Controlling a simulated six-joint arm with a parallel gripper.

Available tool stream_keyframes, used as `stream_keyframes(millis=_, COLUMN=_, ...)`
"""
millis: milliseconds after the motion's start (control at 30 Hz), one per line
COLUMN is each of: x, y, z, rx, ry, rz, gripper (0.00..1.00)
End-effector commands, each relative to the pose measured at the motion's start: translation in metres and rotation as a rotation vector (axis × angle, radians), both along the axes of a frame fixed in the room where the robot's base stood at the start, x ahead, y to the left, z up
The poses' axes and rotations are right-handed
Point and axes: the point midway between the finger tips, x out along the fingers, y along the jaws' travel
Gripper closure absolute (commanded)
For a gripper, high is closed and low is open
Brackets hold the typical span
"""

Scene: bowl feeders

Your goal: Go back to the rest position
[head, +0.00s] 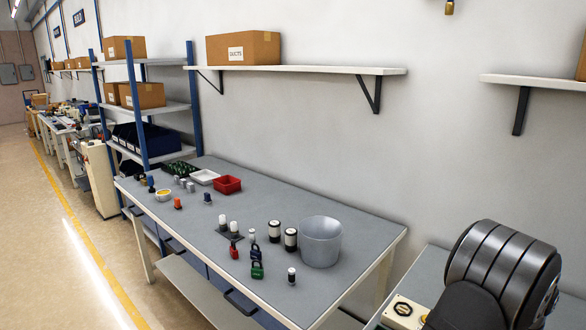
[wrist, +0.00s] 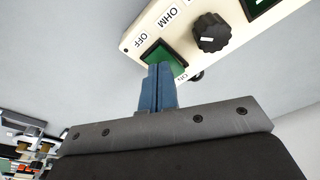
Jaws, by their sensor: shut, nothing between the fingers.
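My gripper (wrist: 158,70) shows in the wrist view with its two blue fingers shut together and nothing between them. The fingertips are at a green rocker switch (wrist: 170,56) on a cream control box (wrist: 134,38), between the labels OFF and ON. I cannot tell whether the tips touch the switch. A black knob (wrist: 211,32) sits beside the switch, near the label OHM. In the head view my gripper is not visible; my arm fills the lower right, beside a cream box (head: 400,315) on the side bench.
The grey workbench (head: 180,235) holds a grey bucket (head: 321,243), a red bin (head: 228,184), padlocks (head: 257,270) and several small cylinders. Wall shelves (head: 300,69) with cartons (head: 243,48) hang above. A blue-posted rack (head: 140,100) stands at the bench's far end.

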Motion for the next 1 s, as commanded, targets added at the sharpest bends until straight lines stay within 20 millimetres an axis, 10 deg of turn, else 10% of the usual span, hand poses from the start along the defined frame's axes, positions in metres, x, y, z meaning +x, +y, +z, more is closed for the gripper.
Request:
stream_keyframes(millis=333, x=0.0, y=-0.001, z=0.066, rx=-0.005, ry=-0.002, rz=0.0, gripper=1.0)
stream_keyframes(millis=667, x=0.0, y=0.001, z=-0.011, rx=0.004, ry=0.002, rz=0.0, gripper=1.0)
stream_keyframes(millis=1000, x=0.0, y=-0.001, z=0.06, rx=-0.005, ry=-0.002, rz=0.0, gripper=1.0)
